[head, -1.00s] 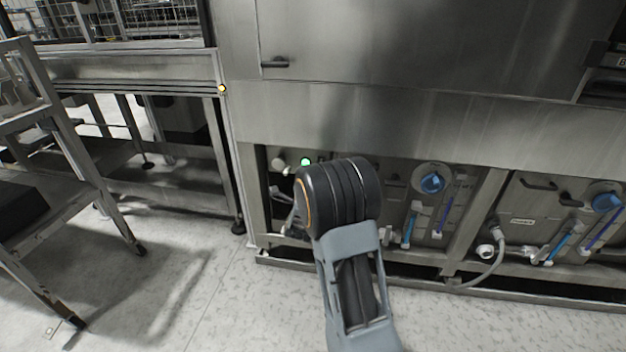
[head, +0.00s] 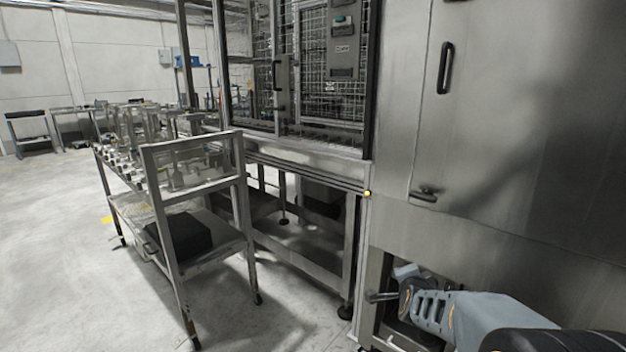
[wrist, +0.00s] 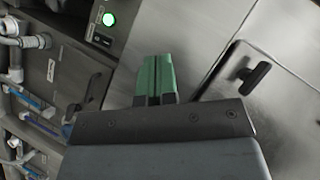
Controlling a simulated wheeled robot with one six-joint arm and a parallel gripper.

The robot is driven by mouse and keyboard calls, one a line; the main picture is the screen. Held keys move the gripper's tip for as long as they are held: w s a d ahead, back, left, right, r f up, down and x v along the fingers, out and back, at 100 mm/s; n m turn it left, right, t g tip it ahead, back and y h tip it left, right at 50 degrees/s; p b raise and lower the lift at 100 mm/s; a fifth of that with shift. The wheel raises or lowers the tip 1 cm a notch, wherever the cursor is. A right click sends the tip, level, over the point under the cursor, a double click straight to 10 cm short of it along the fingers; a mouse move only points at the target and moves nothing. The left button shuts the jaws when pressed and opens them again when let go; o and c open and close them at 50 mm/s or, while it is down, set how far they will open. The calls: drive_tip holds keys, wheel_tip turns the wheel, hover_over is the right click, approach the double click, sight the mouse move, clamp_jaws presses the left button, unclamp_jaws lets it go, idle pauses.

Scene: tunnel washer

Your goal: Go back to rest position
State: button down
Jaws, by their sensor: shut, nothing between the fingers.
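My gripper (wrist: 156,62) shows in the wrist view with its two green fingers pressed together and nothing between them. It points towards the steel front of the washer (wrist: 205,30), and I cannot tell how far off it is. In the head view my arm reaches in from the bottom right corner, in front of the lower part of the washer (head: 480,235). The fingers are too small and dark to make out there.
A metal trolley (head: 190,182) with a black box (head: 178,235) on its lower shelf stands at the left. A caged steel frame (head: 300,150) stands beside the washer. Open floor (head: 60,260) lies at the far left.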

drive_tip(key=s+a+r+n+g+y+p, duration=0.2)
drive_tip(key=s+a+r+n+p, duration=0.2)
drive_tip(key=s+r+p, duration=0.15)
drive_tip(key=s+a+r+n+g+y+p, duration=0.2)
drive_tip(key=s+a+r+n+p, duration=0.15)
drive_tip(key=r, duration=0.35)
drive_tip(key=s+r+n+g+p, duration=0.2)
drive_tip(key=s+r+n+p, duration=0.1)
drive_tip(key=s, duration=0.4)
drive_tip(key=s+a+r+n+g+p, duration=0.1)
drive_tip(key=s+r+n+g+p, duration=0.2)
drive_tip(key=s+p, duration=0.3)
drive_tip(key=shift+s+a+r+n+g, duration=0.2)
drive_tip(key=shift+s+r+n+g, duration=0.1)
drive_tip(key=shift+s+r+n, duration=0.55)
